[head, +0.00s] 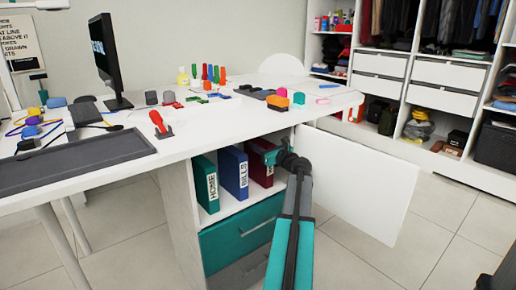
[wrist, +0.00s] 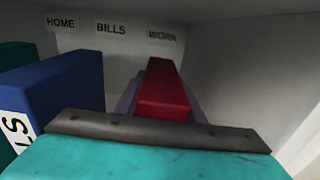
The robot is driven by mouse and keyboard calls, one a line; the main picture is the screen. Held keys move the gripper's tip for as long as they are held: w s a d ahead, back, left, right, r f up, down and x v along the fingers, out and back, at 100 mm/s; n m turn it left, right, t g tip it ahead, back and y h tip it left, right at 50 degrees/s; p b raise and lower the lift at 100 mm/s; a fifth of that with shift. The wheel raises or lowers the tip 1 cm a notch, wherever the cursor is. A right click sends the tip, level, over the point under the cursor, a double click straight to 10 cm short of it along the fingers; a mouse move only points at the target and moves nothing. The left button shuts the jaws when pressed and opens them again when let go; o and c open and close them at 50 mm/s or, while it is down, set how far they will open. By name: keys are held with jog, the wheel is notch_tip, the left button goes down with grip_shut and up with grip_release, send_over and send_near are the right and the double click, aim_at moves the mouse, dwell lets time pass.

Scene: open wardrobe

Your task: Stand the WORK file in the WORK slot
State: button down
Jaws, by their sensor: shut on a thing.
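The red WORK file (head: 261,165) stands in the cabinet shelf under the desk, at the right of the other two files. In the wrist view the red file (wrist: 165,92) sits below the WORK label (wrist: 162,36) on the back wall. The file's bottom edge is hidden from the wrist view.
The white cabinet door (head: 362,185) hangs open to the right of my arm. The white desk top (head: 190,140) lies just above the shelf opening. A teal drawer (head: 238,240) is below. In the wrist view the cabinet's right wall (wrist: 250,85) is close beside the file.

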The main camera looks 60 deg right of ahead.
jog(key=shift+f, duration=0.1)
dwell(0.3)
jog(key=c, duration=1.2)
grip_release()
jog(key=shift+s, duration=0.1)
jog(key=p+v, duration=0.3)
jog(key=v, duration=0.8)
jog(key=shift+s+a, duration=0.15)
jog(key=shift+s, duration=0.2)
